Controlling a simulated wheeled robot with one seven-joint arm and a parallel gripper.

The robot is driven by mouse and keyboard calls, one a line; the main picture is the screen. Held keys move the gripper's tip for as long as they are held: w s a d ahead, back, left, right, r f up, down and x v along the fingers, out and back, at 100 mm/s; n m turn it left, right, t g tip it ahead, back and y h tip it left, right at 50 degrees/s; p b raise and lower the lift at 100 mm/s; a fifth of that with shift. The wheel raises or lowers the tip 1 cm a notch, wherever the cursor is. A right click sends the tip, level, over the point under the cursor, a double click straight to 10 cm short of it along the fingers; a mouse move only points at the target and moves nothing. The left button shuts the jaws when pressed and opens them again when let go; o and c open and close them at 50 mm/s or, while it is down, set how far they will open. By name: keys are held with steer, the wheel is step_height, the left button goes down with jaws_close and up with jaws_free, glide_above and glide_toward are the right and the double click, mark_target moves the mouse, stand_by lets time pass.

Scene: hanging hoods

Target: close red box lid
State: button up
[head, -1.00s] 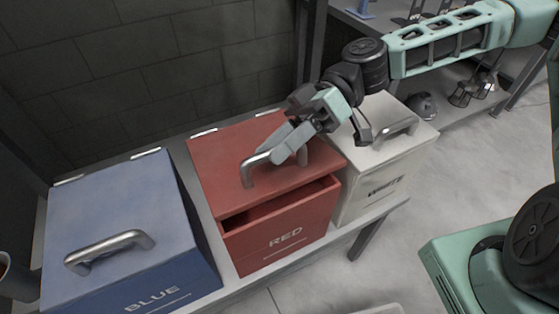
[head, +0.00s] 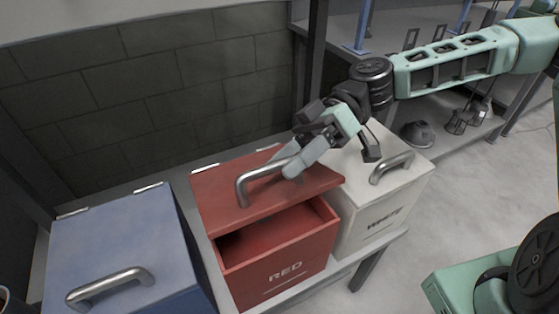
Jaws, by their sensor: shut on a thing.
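The red box (head: 281,272) stands between two other boxes, with RED on its front. Its red lid (head: 222,196) is partly open, hinged at the back and tilted up at the front, so a dark gap shows the inside. A silver bar handle (head: 258,174) stands on the lid. My gripper (head: 293,168) is shut on the right part of this handle and hides that end. The exact contact of the fingers is partly hidden.
A blue box (head: 120,235) with a shut lid stands on the left. A white box (head: 375,205) with a handle stands close on the right, under my wrist. A dark post (head: 313,60) and grey brick wall are behind. Shelves with lamp hoods (head: 417,133) are at the right.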

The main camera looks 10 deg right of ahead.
steer(key=shift+p+v, duration=1.15)
steer(key=shift+v, duration=1.1)
steer(key=shift+c, duration=0.6)
steer(key=shift+p+v, duration=0.35)
steer(key=shift+v, duration=0.5)
steer(key=shift+c, duration=1.1)
steer(key=shift+d, duration=0.15)
steer(key=shift+p, duration=0.3)
steer(key=shift+f, duration=0.1)
